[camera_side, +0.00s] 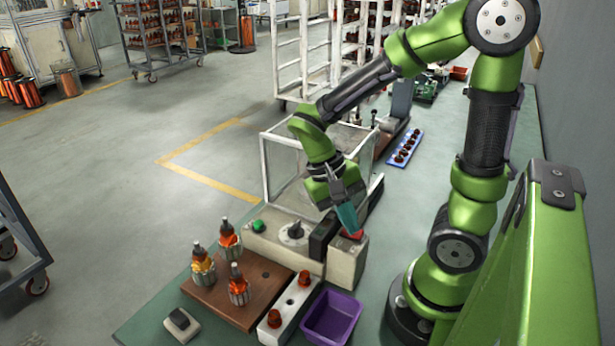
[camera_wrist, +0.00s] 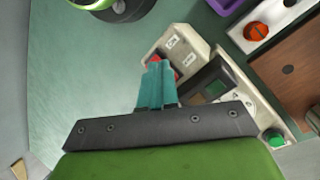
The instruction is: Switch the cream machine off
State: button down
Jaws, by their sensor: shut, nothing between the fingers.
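The cream machine (camera_side: 346,262) stands on the green bench in the side view, with a green button (camera_side: 258,226), a dark knob (camera_side: 294,231), a dark display block and a red switch (camera_side: 357,235) on its right-hand box. In the wrist view the cream machine (camera_wrist: 183,45) shows two small marked plates, the display and the green button (camera_wrist: 276,139). My gripper (camera_side: 348,222) is shut and empty, its teal fingers pointing down at the red switch. In the wrist view the fingertips (camera_wrist: 157,64) partly cover the red switch; I cannot tell whether they touch it.
A clear case with a white frame (camera_side: 265,172) stands behind the machine. A brown board (camera_side: 262,289) with copper-wound armatures, a white holder (camera_side: 287,318), a purple bin (camera_side: 333,317) and a small switch box (camera_side: 181,324) are in front. A blue tray (camera_side: 403,148) lies farther back.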

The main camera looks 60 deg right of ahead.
jog(key=shift+w+d+r, duration=0.1)
jog(key=shift+d, duration=0.25)
jog(key=shift+d+r, duration=0.15)
jog(key=shift+r, duration=0.55)
jog(key=shift+s+r, duration=0.15)
jog(key=shift+s, duration=0.05)
jog(key=shift+s+r, duration=0.35)
jog(key=shift+r, duration=0.35)
jog(key=shift+s+r, duration=0.3)
jog(key=shift+r, duration=0.4)
jog(key=shift+s+r, duration=0.35)
jog(key=shift+r, duration=0.35)
jog(key=shift+w+a+n+t, duration=0.3)
jog(key=shift+a+t, duration=0.2)
jog(key=shift+t, duration=0.2)
jog(key=w+a+r+n+t+y, duration=0.2)
jog(key=w+a+r+t, duration=0.3)
jog(key=t, duration=0.5)
jog(key=shift+w+r+n+t+y, duration=0.3)
jog(key=shift+w+r+n+y, duration=0.15)
jog(key=shift+r+n, duration=0.2)
